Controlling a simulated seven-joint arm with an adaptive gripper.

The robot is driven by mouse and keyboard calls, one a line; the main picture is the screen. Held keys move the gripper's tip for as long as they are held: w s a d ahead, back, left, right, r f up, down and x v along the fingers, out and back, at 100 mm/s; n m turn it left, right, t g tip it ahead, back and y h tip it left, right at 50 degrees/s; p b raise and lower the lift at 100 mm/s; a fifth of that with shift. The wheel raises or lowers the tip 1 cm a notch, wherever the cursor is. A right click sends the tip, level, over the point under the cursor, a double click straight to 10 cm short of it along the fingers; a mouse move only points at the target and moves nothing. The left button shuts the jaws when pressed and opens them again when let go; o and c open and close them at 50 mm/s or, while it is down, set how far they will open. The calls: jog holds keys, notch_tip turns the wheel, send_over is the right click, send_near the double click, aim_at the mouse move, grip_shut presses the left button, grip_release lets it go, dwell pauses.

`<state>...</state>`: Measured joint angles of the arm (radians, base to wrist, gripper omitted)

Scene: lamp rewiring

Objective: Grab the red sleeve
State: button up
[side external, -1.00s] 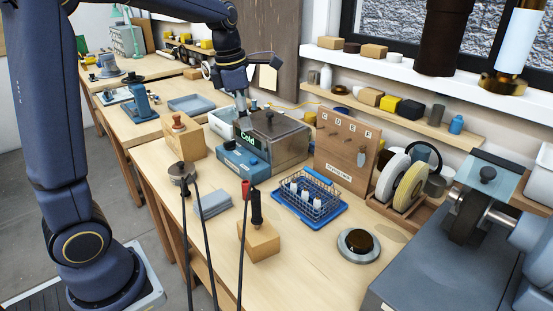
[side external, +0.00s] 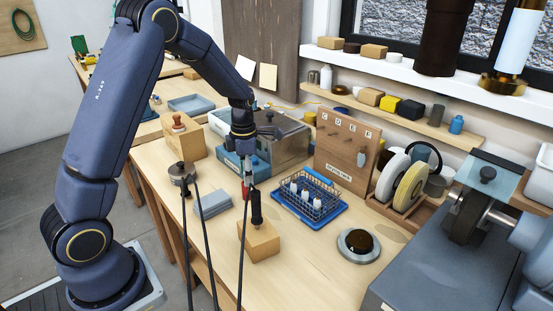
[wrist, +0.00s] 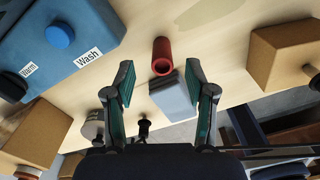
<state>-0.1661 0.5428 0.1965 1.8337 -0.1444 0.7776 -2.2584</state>
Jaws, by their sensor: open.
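The red sleeve (side external: 246,191) is a short tube. In the side external view it shows just below my gripper (side external: 246,172), at the top of a thin dark rod or cord. In the wrist view the red sleeve (wrist: 162,55) appears with its hollow end towards me, beyond the fingertips and roughly centred between them. My gripper (wrist: 165,90) is open, with a finger on either side and nothing between the pads. I cannot tell the exact gap between fingertips and sleeve.
A wooden block (side external: 262,245) with a black handle stands close by. A blue box (side external: 229,163), a grey-blue stack (side external: 213,203) and a blue tray (side external: 335,214) with a wire basket are near. The bench's front right has free room.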

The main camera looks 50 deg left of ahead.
aim_at(246, 190)
notch_tip(246, 190, down, 5)
jog(key=shift+s+f, duration=0.1)
jog(key=shift+s, duration=0.05)
jog(key=c, duration=1)
jog(key=shift+r, duration=0.2)
jog(key=shift+c, duration=0.2)
